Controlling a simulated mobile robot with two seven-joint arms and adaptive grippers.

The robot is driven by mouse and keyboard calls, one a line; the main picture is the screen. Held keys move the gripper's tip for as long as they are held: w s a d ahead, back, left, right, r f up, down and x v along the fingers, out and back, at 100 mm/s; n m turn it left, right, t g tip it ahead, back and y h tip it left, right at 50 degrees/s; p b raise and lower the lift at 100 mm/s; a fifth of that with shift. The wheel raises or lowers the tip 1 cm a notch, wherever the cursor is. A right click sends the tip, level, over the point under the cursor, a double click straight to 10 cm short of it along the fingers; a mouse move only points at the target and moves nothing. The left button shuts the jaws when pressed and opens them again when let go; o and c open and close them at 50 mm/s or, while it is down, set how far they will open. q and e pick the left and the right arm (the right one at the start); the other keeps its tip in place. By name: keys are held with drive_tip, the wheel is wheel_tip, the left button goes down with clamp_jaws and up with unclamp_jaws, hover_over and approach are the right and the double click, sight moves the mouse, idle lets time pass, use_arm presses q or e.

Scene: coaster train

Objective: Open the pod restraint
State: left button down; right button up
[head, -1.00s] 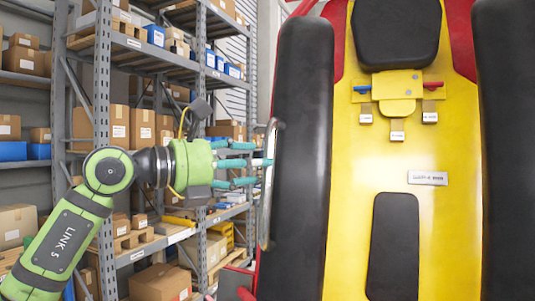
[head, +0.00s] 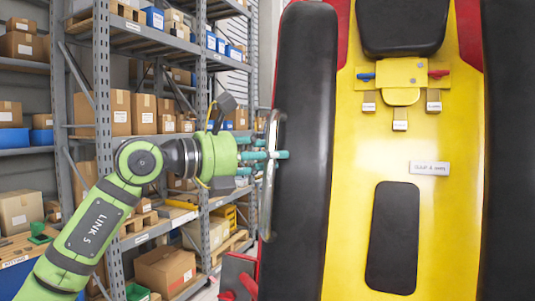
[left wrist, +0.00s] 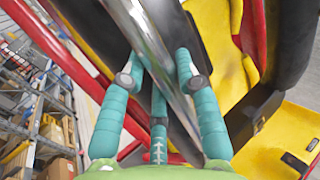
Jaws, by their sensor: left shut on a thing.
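The pod restraint shows as two long black padded bars, left (head: 303,150) and right (head: 508,150), beside a yellow seat panel (head: 345,220). A curved metal handle (head: 267,205) stands along the outer side of the left bar. My left gripper (head: 277,155) is at this handle, its teal fingers reaching past it. In the left wrist view the fingers close around the shiny metal handle (left wrist: 150,45), so the gripper is shut on it. The restraint lies down along the seat. My right gripper is out of view.
Grey shelving (head: 207,120) with cardboard boxes (head: 120,112) and blue bins stands behind my left arm. The yellow panel carries a latch plate (head: 402,74) with blue and red levers, small tags, a label and a black pad (head: 392,240).

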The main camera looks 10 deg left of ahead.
use_arm(q)
drive_tip(key=s+a+r+n+g+y+p, duration=0.1)
drive_tip(key=s+r+p, duration=0.1)
drive_tip(key=r, duration=0.7)
drive_tip(key=s+a+r+n+g+y+p, duration=0.1)
drive_tip(key=s+r, duration=0.4)
drive_tip(key=r, duration=0.5)
drive_tip(key=shift+s+a+g+y+p, duration=0.2)
drive_tip(key=shift+g+y+p, duration=0.2)
drive_tip(key=shift+g+p, duration=0.6)
